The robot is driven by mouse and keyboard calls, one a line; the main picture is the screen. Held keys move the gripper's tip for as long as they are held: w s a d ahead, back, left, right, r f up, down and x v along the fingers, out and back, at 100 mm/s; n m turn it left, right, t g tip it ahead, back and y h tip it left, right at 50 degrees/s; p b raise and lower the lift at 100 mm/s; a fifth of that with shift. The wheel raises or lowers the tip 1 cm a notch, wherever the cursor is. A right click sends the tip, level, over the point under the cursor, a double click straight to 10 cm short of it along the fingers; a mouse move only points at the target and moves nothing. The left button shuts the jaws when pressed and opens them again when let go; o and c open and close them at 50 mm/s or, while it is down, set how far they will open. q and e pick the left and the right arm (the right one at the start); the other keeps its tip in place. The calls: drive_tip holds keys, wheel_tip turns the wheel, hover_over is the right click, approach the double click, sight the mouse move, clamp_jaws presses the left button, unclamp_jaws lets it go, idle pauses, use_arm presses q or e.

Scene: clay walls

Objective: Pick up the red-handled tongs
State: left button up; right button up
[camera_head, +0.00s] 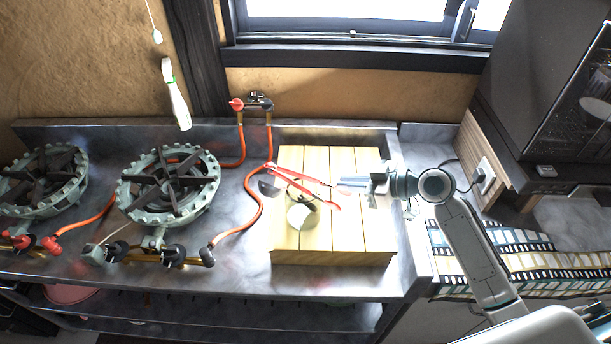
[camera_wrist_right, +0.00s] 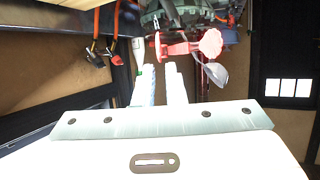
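The red-handled tongs (camera_head: 300,180) show in the head view over the light wooden slatted block (camera_head: 345,235), with long red arms slanting down to the right. A dark, rounded metal end shows at their left. In the right wrist view, a red part (camera_wrist_right: 182,48) and a grey spoon-like end (camera_wrist_right: 216,74) show just beyond the fingertips. My right gripper (camera_head: 345,184) reaches in from the right, its fingers pointing left at the tongs. Its fingers (camera_wrist_right: 159,75) are apart with a narrow gap and nothing visible between them. I cannot tell whether they touch the tongs. My left gripper is out of view.
A pale round thing (camera_head: 301,216) lies on the block below the tongs. Two gas burners (camera_head: 168,185) stand on the metal counter to the left, with orange hoses (camera_head: 257,210) running toward the block. A white-handled utensil (camera_head: 176,97) hangs at the back wall.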

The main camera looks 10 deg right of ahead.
sight(308, 180)
drive_tip(key=shift+w+a+p, duration=0.15)
drive_tip(key=shift+a+p, duration=0.05)
drive_tip(key=shift+p, duration=0.1)
drive_tip(key=p+x, duration=0.1)
drive_tip(key=x, duration=0.1)
drive_tip(key=p+x, duration=0.1)
drive_tip(key=x, duration=0.1)
drive_tip(key=shift+d+f, duration=0.15)
drive_tip(key=shift+f, duration=0.05)
drive_tip(key=shift+a+f+p, duration=0.25)
drive_tip(key=shift+f+p, duration=0.05)
drive_tip(key=shift+c, duration=1)
clamp_jaws()
